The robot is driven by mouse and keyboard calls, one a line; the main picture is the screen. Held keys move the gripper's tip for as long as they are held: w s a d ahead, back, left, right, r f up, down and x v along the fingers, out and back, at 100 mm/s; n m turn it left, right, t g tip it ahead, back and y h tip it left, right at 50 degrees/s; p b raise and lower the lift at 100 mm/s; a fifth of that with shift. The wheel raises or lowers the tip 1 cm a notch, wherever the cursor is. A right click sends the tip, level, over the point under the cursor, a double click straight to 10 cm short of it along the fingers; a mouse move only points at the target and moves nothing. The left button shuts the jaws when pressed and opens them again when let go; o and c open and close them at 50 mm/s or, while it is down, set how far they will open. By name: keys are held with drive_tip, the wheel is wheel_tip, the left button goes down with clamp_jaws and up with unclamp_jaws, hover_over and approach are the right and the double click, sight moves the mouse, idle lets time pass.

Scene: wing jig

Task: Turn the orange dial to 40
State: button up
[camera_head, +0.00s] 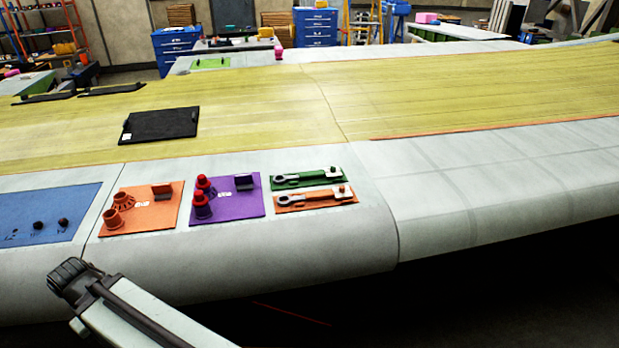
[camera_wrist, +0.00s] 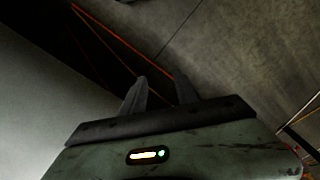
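An orange panel (camera_head: 145,218) lies on the wing's pale front edge, left of centre in the head view. Two orange round pieces stand on it: a near cup-like one (camera_head: 112,219) and a far ribbed one (camera_head: 123,201). I cannot tell which is the dial, and no scale or number is readable. My gripper (camera_wrist: 161,76) shows two dark fingers apart with nothing between them in the wrist view, above grey floor. In the head view my arm is at the lower left, in front of the wing and apart from the panel; the fingers cannot be made out there.
A purple panel (camera_head: 239,207) with red knobs sits right of the orange one. Green (camera_head: 308,171) and orange (camera_head: 290,206) wrench panels lie further right. A blue panel (camera_head: 50,213) lies left. A black plate (camera_head: 160,124) lies behind. Open floor shows below the wing.

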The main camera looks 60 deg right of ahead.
drive_tip(key=shift+w+d, duration=0.15)
drive_tip(key=shift+w, duration=0.15)
drive_tip(key=shift+o, duration=0.5)
drive_tip(key=shift+d+r, duration=0.25)
drive_tip(key=w+d+r+m+p, duration=0.15)
drive_tip(key=d+r+p, duration=0.25)
drive_tip(key=r+p, duration=1)
drive_tip(key=s+d+r+m+h+p, duration=0.15)
drive_tip(key=d+m, duration=0.25)
drive_tip(key=d, duration=0.8)
drive_tip(key=w+d+r+m+h+p, duration=0.1)
drive_tip(key=d+r+m+p, duration=0.25)
drive_tip(key=d, duration=0.85)
drive_tip(key=m+g+h+b, duration=0.1)
drive_tip(key=m+g, duration=0.2)
drive_tip(key=m, duration=1.3)
approach(342, 187)
drive_tip(key=b+x, duration=0.6)
drive_tip(key=x, duration=0.1)
drive_tip(key=shift+s+f+b, duration=0.1)
drive_tip(key=shift+f+b, duration=0.3)
drive_tip(key=shift+s+d+f+b, duration=0.1)
drive_tip(key=shift+d+f+b, duration=0.1)
drive_tip(key=shift+f+b, duration=0.15)
drive_tip(key=shift+r, duration=0.1)
